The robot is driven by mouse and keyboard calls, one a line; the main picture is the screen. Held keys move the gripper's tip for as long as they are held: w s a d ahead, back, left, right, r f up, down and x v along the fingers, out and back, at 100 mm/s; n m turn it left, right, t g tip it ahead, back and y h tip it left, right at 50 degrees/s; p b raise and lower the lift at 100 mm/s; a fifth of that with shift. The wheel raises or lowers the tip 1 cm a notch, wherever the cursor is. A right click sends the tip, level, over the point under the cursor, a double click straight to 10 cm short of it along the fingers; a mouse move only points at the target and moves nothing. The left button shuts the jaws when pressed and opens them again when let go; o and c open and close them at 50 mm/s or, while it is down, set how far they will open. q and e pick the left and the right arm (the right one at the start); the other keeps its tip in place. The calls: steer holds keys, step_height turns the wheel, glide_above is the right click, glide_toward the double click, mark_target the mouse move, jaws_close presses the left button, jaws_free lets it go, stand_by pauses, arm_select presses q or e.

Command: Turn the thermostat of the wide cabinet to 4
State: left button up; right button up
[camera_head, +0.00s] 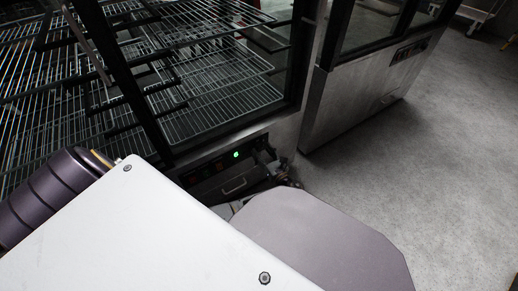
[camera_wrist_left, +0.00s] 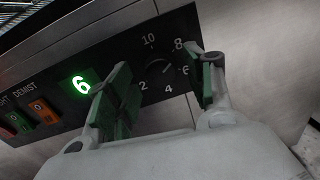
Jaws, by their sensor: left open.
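The wide cabinet (camera_head: 285,130), glass-fronted with wire shelves, fills the left of the head view. Its dark control panel (camera_head: 205,168) is low on the front, with a green lit display (camera_head: 236,155). In the left wrist view the display (camera_wrist_left: 81,85) reads 6. The thermostat knob (camera_wrist_left: 156,75) is dark and round, ringed by the numbers 2 to 10. A light mark on it points to the upper right, towards the 6 and 8 side. My left gripper (camera_wrist_left: 160,66) is open, its green-padded fingers on either side of the knob, apparently not touching it. My right gripper is out of view.
Orange and green switches (camera_wrist_left: 42,111) sit left of the display, by the DEMIST label. A second steel cabinet (camera_head: 355,95) stands to the right of the first. Grey floor (camera_head: 440,150) is clear at right.

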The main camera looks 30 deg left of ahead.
arm_select(q)
steer(key=shift+w+a, duration=0.1)
steer(key=shift+a, duration=0.15)
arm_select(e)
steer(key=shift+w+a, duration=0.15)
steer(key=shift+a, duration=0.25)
arm_select(q)
steer(key=c, duration=1)
steer(key=shift+r, duration=0.1)
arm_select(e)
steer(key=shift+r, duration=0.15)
